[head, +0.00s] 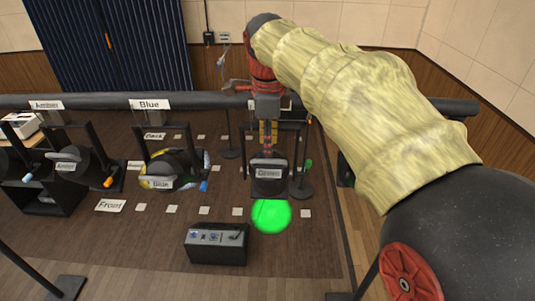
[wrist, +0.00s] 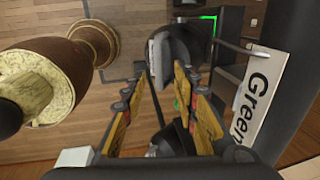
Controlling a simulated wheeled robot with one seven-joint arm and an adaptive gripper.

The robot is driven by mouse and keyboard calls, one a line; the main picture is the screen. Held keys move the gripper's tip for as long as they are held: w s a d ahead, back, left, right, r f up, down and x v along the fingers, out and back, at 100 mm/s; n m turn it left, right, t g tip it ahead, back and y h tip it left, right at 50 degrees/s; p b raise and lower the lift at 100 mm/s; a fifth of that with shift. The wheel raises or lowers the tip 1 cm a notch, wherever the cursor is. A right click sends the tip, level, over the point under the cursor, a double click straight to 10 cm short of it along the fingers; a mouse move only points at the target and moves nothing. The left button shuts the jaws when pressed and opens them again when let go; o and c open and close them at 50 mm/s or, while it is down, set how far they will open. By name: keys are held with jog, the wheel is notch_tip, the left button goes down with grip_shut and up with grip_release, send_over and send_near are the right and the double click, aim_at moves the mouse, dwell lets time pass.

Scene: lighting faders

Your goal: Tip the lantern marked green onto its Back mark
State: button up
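The green lantern (head: 269,172) is a dark can with a "Green" label, hung in a black yoke. Its green light spot (head: 271,215) lies on the floor in line with the front row of white marks. A larger "Green" sign (wrist: 258,95) shows at the right of the wrist view. My gripper (head: 268,147) points down just above and behind the lantern. In the wrist view my gripper (wrist: 160,72) has its yellow-padded fingers apart, with floor visible between them. The lantern (wrist: 182,45) is beyond the fingertips; contact cannot be told. I cannot make out green's Back mark.
The blue lantern (head: 172,170) and amber lantern (head: 85,168) hang to the left. A "Front" sign (head: 110,205) and "Back" sign (head: 155,136) label rows of white floor marks. A black box (head: 217,243) stands in front. A dark rail (head: 150,100) runs behind.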

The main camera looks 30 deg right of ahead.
aim_at(269, 160)
jog(key=shift+w+d+f, duration=0.1)
jog(key=shift+d+f, duration=0.05)
jog(key=shift+f, duration=1.1)
jog(key=shift+w+d+f, duration=0.1)
jog(key=shift+d+f, duration=0.05)
jog(key=shift+f, duration=1.1)
jog(key=shift+c, duration=1.4)
jog(key=c, duration=0.4)
grip_shut()
